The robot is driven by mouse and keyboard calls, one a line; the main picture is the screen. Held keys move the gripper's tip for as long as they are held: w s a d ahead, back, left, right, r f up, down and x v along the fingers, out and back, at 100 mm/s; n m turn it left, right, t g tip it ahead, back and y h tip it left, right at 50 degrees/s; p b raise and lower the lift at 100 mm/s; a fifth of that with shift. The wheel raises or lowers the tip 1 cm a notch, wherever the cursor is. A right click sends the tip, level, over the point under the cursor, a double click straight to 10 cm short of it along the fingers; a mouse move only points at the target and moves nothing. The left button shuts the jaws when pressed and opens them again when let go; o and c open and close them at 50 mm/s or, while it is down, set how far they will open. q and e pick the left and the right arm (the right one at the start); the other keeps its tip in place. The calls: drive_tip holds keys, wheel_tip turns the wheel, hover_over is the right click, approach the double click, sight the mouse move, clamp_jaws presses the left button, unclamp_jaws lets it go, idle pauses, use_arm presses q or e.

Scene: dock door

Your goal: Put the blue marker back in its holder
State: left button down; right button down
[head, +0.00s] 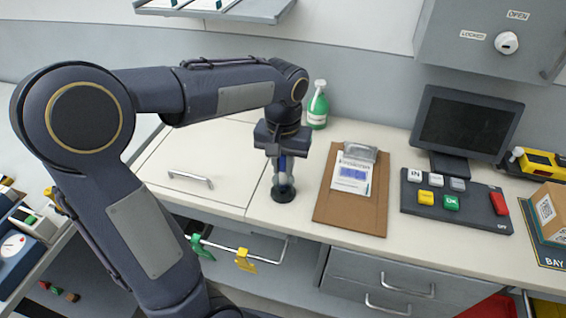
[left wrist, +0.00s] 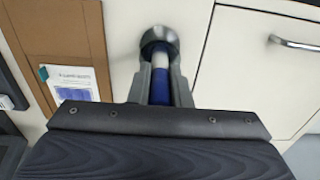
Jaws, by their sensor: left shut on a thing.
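My left gripper (head: 282,172) points down over the counter and is shut on the blue marker (head: 282,161). In the left wrist view the marker (left wrist: 160,87) stands between the two fingers, with a blue body and a white section toward the holder. The marker looks upright. The dark round holder (head: 283,194) sits on the counter right below the gripper; its rim also shows in the left wrist view (left wrist: 158,36). The fingers partly cover the marker's lower end, so I cannot tell whether it is inside the holder. My right gripper is not in view.
A brown clipboard (head: 322,207) with a paper lies right of the holder. A green spray bottle (head: 318,108) stands behind. A button panel (head: 456,212) and a monitor (head: 466,122) are farther right.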

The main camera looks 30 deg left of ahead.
use_arm(q)
drive_tip(key=shift+f+b, duration=0.4)
drive_tip(key=shift+f, duration=0.3)
drive_tip(key=c, duration=1.3)
unclamp_jaws()
drive_tip(key=shift+o, duration=0.2)
drive_tip(key=shift+r, duration=0.15)
wheel_tip(320, 180, up, 8)
drive_tip(key=shift+f, duration=0.2)
drive_tip(key=s+d+f+t+h, duration=0.2)
drive_tip(key=s+f, duration=0.1)
drive_tip(key=s, duration=0.5)
drive_tip(key=s+d+f+m+t+h, duration=0.1)
drive_tip(key=s+d+f+t, duration=0.1)
drive_tip(key=s, duration=0.6)
wheel_tip(320, 180, down, 2)
drive_tip(key=shift+s+f+t+h, duration=0.15)
drive_tip(key=shift+s+t+h, duration=0.25)
drive_tip(key=shift+t, duration=0.4)
